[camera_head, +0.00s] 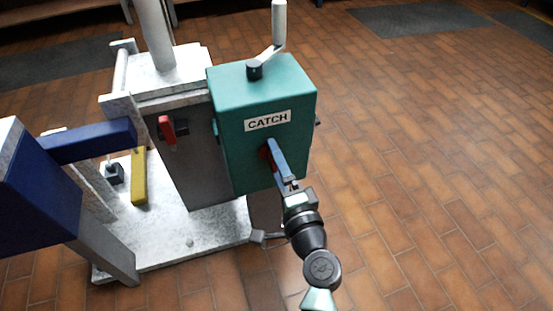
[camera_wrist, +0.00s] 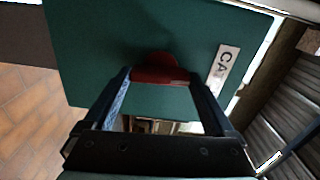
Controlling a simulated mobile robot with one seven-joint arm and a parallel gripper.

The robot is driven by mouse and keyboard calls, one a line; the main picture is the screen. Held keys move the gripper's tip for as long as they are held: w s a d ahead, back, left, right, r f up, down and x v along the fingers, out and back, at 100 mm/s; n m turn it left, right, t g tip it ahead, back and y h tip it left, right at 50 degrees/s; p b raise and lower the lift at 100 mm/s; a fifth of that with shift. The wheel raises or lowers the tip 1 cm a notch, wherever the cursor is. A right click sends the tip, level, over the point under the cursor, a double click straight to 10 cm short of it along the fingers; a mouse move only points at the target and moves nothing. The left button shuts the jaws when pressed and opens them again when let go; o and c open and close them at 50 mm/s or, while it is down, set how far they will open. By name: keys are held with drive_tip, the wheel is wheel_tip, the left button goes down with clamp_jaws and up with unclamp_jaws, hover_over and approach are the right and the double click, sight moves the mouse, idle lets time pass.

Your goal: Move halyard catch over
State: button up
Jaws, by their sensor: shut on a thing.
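A teal box (camera_head: 262,95) with a white label reading CATCH (camera_head: 268,121) stands on the mast foot. A red catch (camera_head: 264,154) sits on its front face below the label. My gripper (camera_head: 272,150) reaches the front face from below and is shut on the catch. In the wrist view, the red catch (camera_wrist: 157,70) lies between the two fingertips of my gripper (camera_wrist: 160,82), against the teal face. My fingers partly cover the catch in the head view, so its exact position is hard to tell.
A crank with a pale handle (camera_head: 279,22) rises from the top of the box. A second red lever (camera_head: 167,132) is on the grey housing to the left. A blue arm (camera_head: 90,142) and a yellow bar (camera_head: 139,176) stand further left. The tiled floor (camera_head: 430,170) at right is clear.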

drive_tip(key=shift+f+m, duration=0.1)
drive_tip(key=shift+m, duration=0.4)
drive_tip(key=o, duration=1.1)
drive_tip(key=shift+c, duration=0.2)
drive_tip(key=shift+s, duration=0.1)
drive_tip(key=p+v, duration=0.2)
drive_tip(key=v, duration=1.1)
